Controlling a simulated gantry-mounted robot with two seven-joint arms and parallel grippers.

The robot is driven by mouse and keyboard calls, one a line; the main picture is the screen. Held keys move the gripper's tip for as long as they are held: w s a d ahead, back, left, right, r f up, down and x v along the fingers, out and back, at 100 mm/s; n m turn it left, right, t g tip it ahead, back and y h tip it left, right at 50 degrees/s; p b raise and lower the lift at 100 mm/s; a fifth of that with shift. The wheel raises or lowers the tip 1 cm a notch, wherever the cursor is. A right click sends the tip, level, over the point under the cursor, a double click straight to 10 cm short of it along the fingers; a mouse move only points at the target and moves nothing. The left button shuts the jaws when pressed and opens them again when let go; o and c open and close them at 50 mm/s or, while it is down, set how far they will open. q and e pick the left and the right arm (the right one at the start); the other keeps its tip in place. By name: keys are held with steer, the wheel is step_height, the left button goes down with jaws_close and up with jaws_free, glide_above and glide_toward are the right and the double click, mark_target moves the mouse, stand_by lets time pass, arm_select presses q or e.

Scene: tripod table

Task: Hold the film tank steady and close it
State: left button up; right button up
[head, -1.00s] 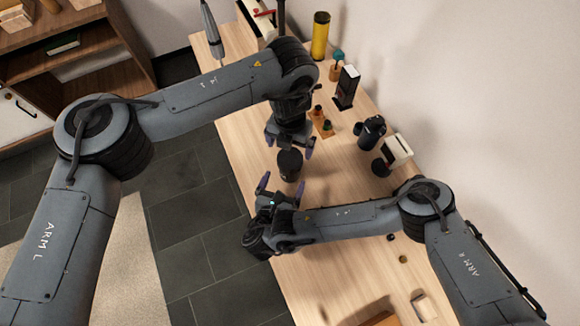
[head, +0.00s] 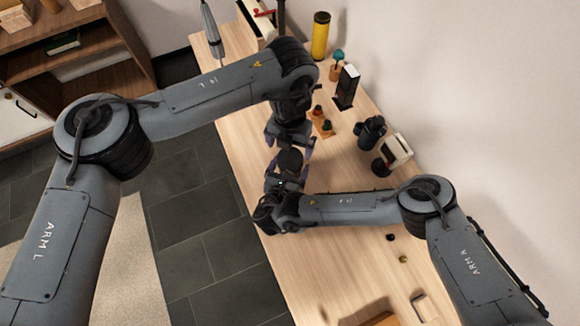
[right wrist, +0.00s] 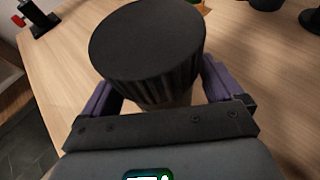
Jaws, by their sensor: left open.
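The film tank (head: 290,161) is a dark, upright cylinder on the table in the head view. In the right wrist view its round black top (right wrist: 148,40) with a ribbed side fills the upper middle, and a paler part shows beneath it. I cannot tell how firmly the top sits. My left gripper (head: 289,146) is open at the tank's far side, pointing toward it, with fingers apart. My right gripper (head: 289,177) is at the near side. In the right wrist view its purple fingers (right wrist: 165,88) stand wide on either side of the tank; contact is not clear.
A small wooden holder with dark bottles (head: 322,122) stands just beyond the left gripper. A dark canister (head: 369,131), a cream device (head: 396,150) and a yellow cylinder (head: 320,36) stand along the wall side.

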jaws_close()
arm_select(q)
steer(key=n, duration=0.7)
steer(key=shift+w+r, duration=0.1)
steer(key=n, duration=1.8)
steer(key=shift+n, duration=0.3)
steer(key=n, duration=1)
